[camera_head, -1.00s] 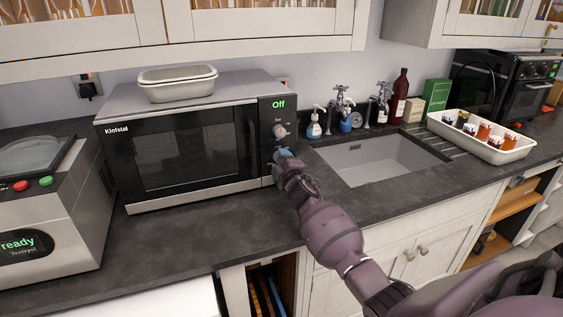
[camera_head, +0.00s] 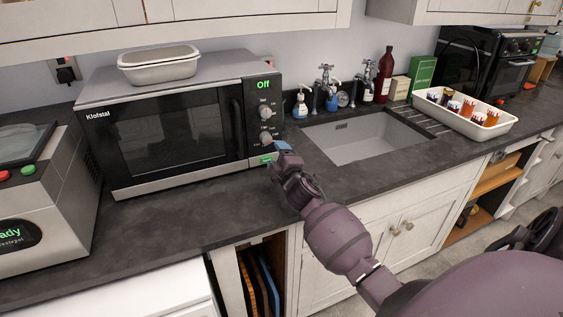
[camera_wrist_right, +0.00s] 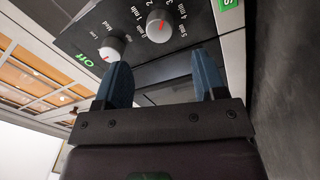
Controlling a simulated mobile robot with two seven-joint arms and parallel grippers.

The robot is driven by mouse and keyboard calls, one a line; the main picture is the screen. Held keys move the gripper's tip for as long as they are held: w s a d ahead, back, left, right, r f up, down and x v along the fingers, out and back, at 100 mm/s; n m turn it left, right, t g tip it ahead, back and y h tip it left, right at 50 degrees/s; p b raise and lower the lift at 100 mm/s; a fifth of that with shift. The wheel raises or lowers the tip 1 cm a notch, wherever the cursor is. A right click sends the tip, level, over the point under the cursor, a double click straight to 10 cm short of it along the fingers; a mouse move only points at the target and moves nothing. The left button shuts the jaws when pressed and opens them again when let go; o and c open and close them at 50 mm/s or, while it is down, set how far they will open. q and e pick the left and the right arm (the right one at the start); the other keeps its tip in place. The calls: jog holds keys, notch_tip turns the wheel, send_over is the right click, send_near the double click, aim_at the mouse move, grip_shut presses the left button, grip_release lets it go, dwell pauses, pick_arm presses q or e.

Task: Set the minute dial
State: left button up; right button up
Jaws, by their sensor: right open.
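The microwave (camera_head: 165,135) stands on the counter with a black control panel and a green "Off" display (camera_head: 263,85). The upper dial (camera_head: 264,112) is marked Low, Med and High in the wrist view (camera_wrist_right: 112,47). Below it is the minute dial (camera_head: 266,138), a grey knob with a red pointer line and minute marks in the wrist view (camera_wrist_right: 160,26). My right gripper (camera_head: 279,152) is just below and right of the minute dial. Its blue fingers (camera_wrist_right: 163,65) are open and empty, with the minute dial beyond the gap between them. My left gripper is out of view.
A pale dish (camera_head: 158,66) sits on the microwave. The sink (camera_head: 360,140) with taps lies to the right, then a white tray (camera_head: 486,126) of small jars. A grey appliance (camera_head: 40,200) stands at left. The counter front is clear.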

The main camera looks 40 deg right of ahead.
jog(key=v, duration=0.3)
dwell(0.5)
